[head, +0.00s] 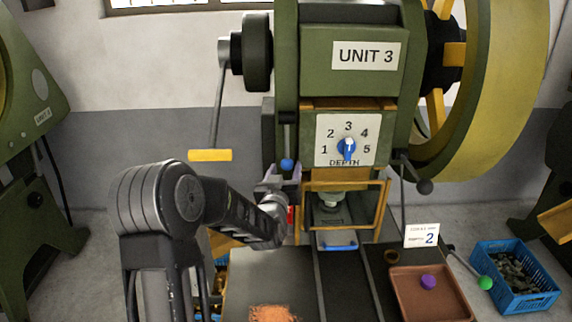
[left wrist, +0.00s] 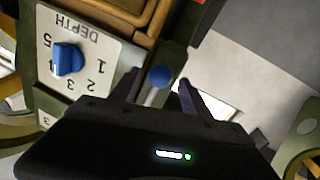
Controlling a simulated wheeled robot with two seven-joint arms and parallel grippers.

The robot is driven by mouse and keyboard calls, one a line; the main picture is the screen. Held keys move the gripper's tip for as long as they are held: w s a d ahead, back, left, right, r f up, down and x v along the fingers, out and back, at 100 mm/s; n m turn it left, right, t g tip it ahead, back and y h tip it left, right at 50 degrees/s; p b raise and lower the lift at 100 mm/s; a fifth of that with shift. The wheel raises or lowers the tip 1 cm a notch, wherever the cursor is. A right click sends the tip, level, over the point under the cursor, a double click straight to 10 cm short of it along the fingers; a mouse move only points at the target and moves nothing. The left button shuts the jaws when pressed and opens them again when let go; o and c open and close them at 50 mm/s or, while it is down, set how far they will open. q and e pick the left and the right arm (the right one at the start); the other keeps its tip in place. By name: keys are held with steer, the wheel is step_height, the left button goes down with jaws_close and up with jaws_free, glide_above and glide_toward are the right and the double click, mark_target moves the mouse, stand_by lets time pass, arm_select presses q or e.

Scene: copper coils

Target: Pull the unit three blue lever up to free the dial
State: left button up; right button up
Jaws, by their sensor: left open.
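The green press labelled UNIT 3 (head: 366,56) stands in the middle of the head view. Its white depth plate (head: 362,128) carries a blue dial (head: 347,149); the dial also shows in the left wrist view (left wrist: 68,59). The blue lever knob (head: 287,165) is just left of the plate. My left gripper (head: 284,176) is at this knob. In the left wrist view the knob (left wrist: 159,76) lies between the two open fingers (left wrist: 160,88), with gaps visible on both sides. My right gripper is not in view.
A lever with a yellow handle (head: 210,155) hangs left of the press. A yellow frame (head: 347,207) is below the dial. A large yellow wheel (head: 500,90) is at upper right.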

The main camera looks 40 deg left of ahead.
arm_select(q)
steer(key=shift+x, duration=0.9)
steer(key=shift+c, duration=0.4)
jaws_close()
stand_by(0.4)
